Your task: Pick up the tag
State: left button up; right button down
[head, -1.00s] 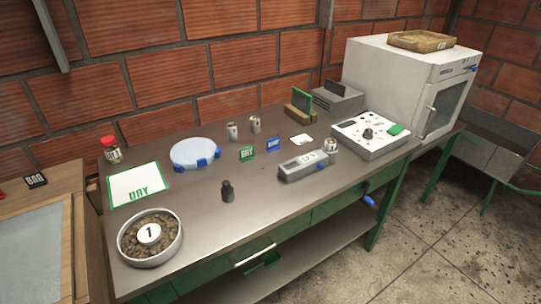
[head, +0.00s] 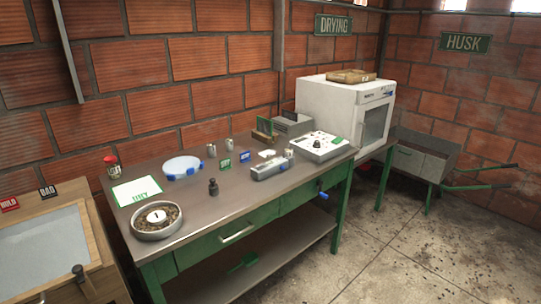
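Several tag-like pieces are in the head view, and I cannot tell which one is the tag. A round white disc marked 1 (head: 157,215) lies on the beans in a round metal bowl (head: 178,231) at the table's near left. Neither of my grippers is in view.
A white oven (head: 330,105) stands right. A wheelbarrow (head: 425,157) is beyond. Floor in front is clear.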

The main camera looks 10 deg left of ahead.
aim_at(245, 157)
jog(key=z, duration=0.65)
jog(key=i, duration=0.95)
jog(key=z, duration=0.65)
jog(key=i, duration=1.1)
jog(key=u, duration=0.45)
jog(key=i, duration=0.8)
jog(key=u, duration=0.8)
